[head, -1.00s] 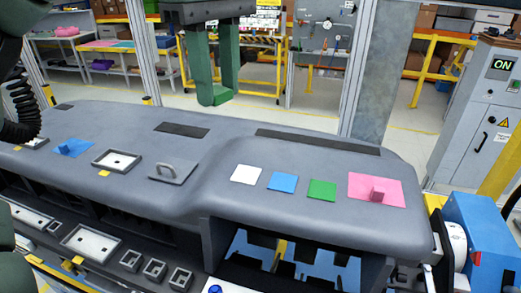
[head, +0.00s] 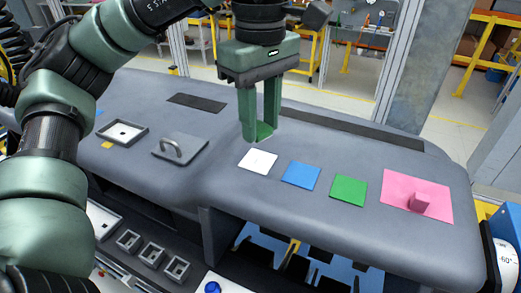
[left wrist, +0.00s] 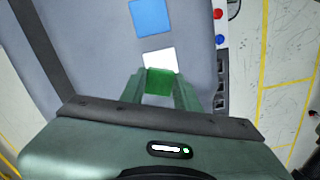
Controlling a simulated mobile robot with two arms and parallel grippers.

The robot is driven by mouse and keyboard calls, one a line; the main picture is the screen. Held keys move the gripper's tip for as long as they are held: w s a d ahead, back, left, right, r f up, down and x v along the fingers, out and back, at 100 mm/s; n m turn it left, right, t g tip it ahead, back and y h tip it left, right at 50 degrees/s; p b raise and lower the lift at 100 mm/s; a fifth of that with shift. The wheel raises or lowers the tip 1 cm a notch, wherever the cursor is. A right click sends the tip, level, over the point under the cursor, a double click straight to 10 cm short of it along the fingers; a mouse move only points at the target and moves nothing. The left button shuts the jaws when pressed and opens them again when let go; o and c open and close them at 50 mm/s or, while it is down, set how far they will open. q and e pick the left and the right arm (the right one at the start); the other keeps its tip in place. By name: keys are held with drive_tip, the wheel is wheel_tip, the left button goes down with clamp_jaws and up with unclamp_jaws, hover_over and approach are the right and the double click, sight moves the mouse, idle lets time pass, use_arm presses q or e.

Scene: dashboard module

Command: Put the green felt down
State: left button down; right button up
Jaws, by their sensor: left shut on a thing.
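My left gripper (head: 260,134) comes in from above and is shut on the green felt (head: 264,129). The felt is a small green piece between the fingertips, partly hidden by them. It is low over the dashboard (head: 215,185), behind the white square; I cannot tell whether it touches. In the left wrist view the felt (left wrist: 160,83) sits between the fingers, right beside the white square (left wrist: 158,57). A flat green square (head: 348,190) lies on the dashboard, right of the blue one. My right gripper is not in view.
The white square (head: 258,160), blue square (head: 301,175) and a pink sheet with a raised block (head: 417,197) lie in the row. A grey plate with a handle (head: 180,146) and a shallow tray (head: 124,132) lie left. A dark strip (head: 350,126) runs behind.

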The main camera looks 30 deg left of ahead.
sight(259, 161)
use_arm(q)
drive_tip(key=shift+s+f, duration=0.2)
drive_tip(key=shift+f, duration=0.5)
drive_tip(key=shift+s+f, duration=0.1)
drive_tip(key=shift+f, duration=0.25)
wheel_tip(259, 161, down, 3)
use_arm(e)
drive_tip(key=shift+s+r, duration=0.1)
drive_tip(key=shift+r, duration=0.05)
use_arm(q)
drive_tip(key=shift+f, duration=0.2)
drive_tip(key=c, duration=1)
unclamp_jaws()
drive_tip(key=shift+c, duration=0.2)
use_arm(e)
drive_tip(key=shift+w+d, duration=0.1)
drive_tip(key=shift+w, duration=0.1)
use_arm(q)
drive_tip(key=shift+r, duration=0.1)
